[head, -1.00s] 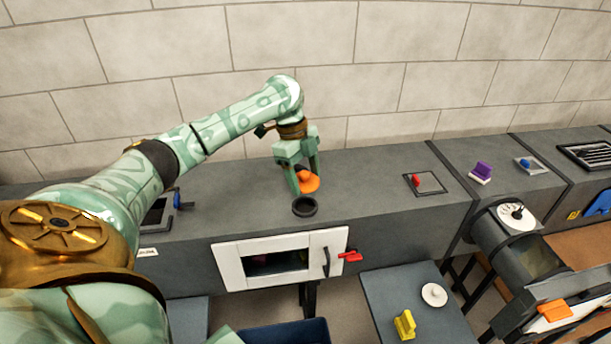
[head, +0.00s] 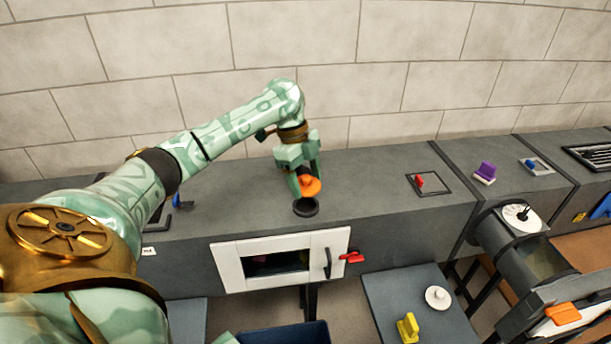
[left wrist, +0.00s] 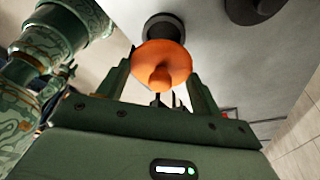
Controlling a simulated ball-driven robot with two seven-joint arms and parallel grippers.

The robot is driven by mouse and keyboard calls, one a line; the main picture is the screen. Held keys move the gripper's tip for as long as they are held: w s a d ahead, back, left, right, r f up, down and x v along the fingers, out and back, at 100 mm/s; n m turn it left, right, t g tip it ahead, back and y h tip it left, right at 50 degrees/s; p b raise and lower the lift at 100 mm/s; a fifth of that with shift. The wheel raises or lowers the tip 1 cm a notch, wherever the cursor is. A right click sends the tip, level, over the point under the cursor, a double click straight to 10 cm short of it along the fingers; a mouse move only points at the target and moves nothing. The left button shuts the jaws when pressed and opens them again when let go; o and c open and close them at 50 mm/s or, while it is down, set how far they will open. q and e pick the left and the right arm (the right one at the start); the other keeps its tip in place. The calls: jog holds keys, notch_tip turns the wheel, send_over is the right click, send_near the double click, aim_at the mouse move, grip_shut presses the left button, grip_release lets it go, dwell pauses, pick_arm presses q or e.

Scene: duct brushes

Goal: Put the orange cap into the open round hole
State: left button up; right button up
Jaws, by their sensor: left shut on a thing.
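The orange cap (head: 311,187) is a round disc with a knob, held up in my left gripper (head: 305,181). In the left wrist view the cap (left wrist: 164,66) sits between the two fingers of the left gripper (left wrist: 160,80), knob toward the camera. The open round hole (head: 305,208) has a dark raised collar on the grey duct top. The cap is just above and behind the collar, overlapping its far rim in the picture; I cannot tell whether they touch. My right gripper is out of view.
A red-handled square hatch (head: 420,183) lies right of the hole on the duct top (head: 370,180). Below it on the front are a white-framed window (head: 225,268) and a red lever (head: 352,257). A lower table (head: 390,300) holds a yellow piece (head: 407,328) and a white disc (head: 437,297).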

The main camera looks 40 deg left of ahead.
pick_arm(q)
jog(key=shift+f, duration=0.15)
jog(key=shift+f+b, duration=0.85)
jog(key=shift+f, duration=1.85)
jog(key=o, duration=1)
jog(key=shift+o, duration=0.2)
jog(key=p+v, duration=0.5)
jog(key=v, duration=1.1)
jog(key=shift+r, duration=0.15)
